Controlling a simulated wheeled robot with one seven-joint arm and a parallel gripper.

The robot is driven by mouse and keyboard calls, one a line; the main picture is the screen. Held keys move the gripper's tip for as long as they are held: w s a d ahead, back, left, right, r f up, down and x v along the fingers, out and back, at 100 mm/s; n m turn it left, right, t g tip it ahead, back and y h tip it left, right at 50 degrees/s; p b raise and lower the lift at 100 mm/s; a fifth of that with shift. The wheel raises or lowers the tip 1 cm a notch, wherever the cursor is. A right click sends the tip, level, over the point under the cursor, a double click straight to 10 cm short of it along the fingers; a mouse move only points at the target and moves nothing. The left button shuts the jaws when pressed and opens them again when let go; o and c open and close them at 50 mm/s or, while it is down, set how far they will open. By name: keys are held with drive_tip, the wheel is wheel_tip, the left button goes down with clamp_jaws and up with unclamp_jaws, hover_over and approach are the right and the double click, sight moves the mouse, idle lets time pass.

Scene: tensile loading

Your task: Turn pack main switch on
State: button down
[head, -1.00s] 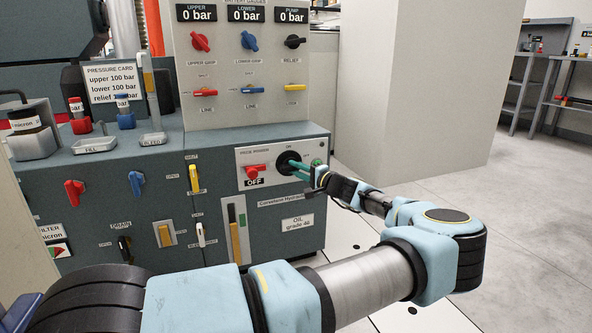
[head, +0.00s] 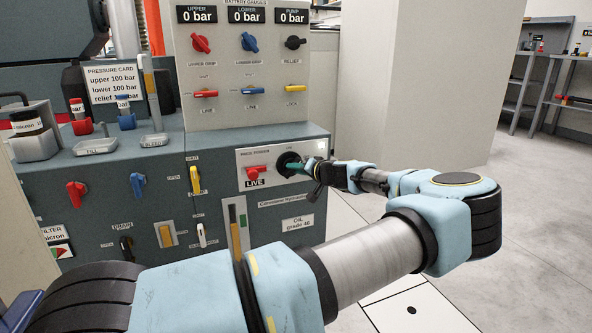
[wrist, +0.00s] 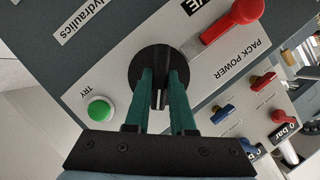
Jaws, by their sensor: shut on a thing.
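The pack main switch is a round black rotary knob (head: 287,159) on the white PACK POWER panel (head: 270,154) of the grey cabinet. In the wrist view the knob (wrist: 139,68) has a raised dark grip bar between my green fingers. My gripper (head: 297,167) is shut on this bar, and it also shows in the wrist view (wrist: 161,80). The sign (head: 256,183) left of the knob reads LIVE. The fingers hide part of the knob and its position marks.
A red lever (wrist: 232,22) and a green TRY button (wrist: 99,109) flank the knob. A gauge panel (head: 217,110) with coloured handles stands above. Several valve handles cover the cabinet front. The floor (head: 390,240) to the right is open.

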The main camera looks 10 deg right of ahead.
drive_tip(key=shift+a+n+h, duration=0.15)
drive_tip(key=shift+n+h, duration=0.85)
drive_tip(key=shift+n, duration=0.5)
drive_tip(key=shift+a+n+h, duration=0.1)
drive_tip(key=shift+n+h, duration=0.9)
drive_tip(key=shift+n, duration=0.5)
drive_tip(key=c, duration=0.8)
unclamp_jaws()
drive_tip(key=shift+r, duration=0.1)
drive_tip(key=shift+o, duration=0.2)
drive_tip(key=shift+s, duration=0.15)
drive_tip(key=p+v, duration=0.3)
drive_tip(key=v, duration=0.7)
drive_tip(key=shift+s+r, duration=0.25)
